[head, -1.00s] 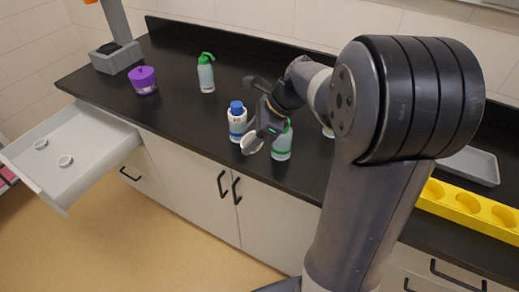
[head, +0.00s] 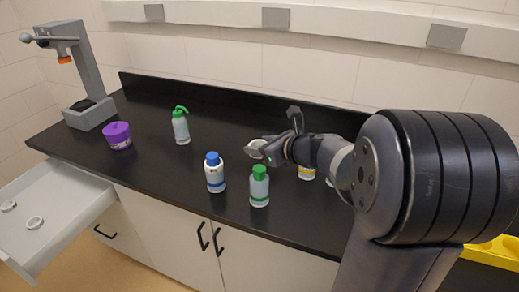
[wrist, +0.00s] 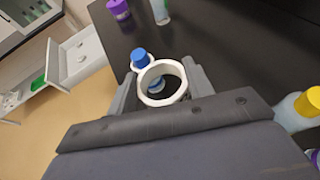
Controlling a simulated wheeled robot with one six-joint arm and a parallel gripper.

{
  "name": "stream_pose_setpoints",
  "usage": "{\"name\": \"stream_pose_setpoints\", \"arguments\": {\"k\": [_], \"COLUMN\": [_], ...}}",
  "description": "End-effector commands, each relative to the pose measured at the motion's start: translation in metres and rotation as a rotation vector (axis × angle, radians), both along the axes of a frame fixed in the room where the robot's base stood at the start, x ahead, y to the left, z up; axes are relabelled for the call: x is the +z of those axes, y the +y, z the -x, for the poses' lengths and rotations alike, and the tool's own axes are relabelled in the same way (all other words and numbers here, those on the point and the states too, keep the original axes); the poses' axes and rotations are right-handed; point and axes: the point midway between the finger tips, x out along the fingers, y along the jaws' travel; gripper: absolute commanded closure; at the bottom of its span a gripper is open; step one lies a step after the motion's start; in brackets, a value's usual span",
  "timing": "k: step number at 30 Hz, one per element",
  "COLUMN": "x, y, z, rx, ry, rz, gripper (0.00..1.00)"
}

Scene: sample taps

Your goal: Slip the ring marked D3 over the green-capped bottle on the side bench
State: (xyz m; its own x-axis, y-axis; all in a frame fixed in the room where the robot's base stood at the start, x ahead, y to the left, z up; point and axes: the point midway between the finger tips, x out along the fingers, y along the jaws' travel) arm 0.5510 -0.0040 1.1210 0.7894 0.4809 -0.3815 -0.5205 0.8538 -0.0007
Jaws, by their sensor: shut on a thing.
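My gripper (head: 268,151) is shut on a white ring (wrist: 142,86), which also shows in the head view (head: 257,145). The ring sits between both fingers in the wrist view; no marking on it can be read. The green-capped bottle (head: 259,190) stands upright near the front edge of the black bench (head: 150,161). In the head view the ring appears just above and beyond its cap, apart from it. I cannot make out this bottle in the wrist view. A blue-capped bottle (head: 214,176) stands to its left and shows just past the ring (wrist: 140,60).
A yellow-capped bottle (wrist: 308,103) stands near my arm. An open drawer (head: 62,222) at left holds two white rings. A grey stand (head: 88,85) is at the far-left corner.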

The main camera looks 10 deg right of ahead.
Motion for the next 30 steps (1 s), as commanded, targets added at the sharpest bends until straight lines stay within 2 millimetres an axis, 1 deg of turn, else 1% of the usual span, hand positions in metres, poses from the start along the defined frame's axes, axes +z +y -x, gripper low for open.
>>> {"name": "stream_pose_setpoints", "arguments": {"k": [24, 30], "x": [-0.063, -0.07], "y": [0.0, 0.0], "z": [0.0, 0.0], "rx": [0.002, 0.002], "ry": [0.001, 0.001], "rz": [0.0, 0.0], "gripper": [0.76, 0.76]}}
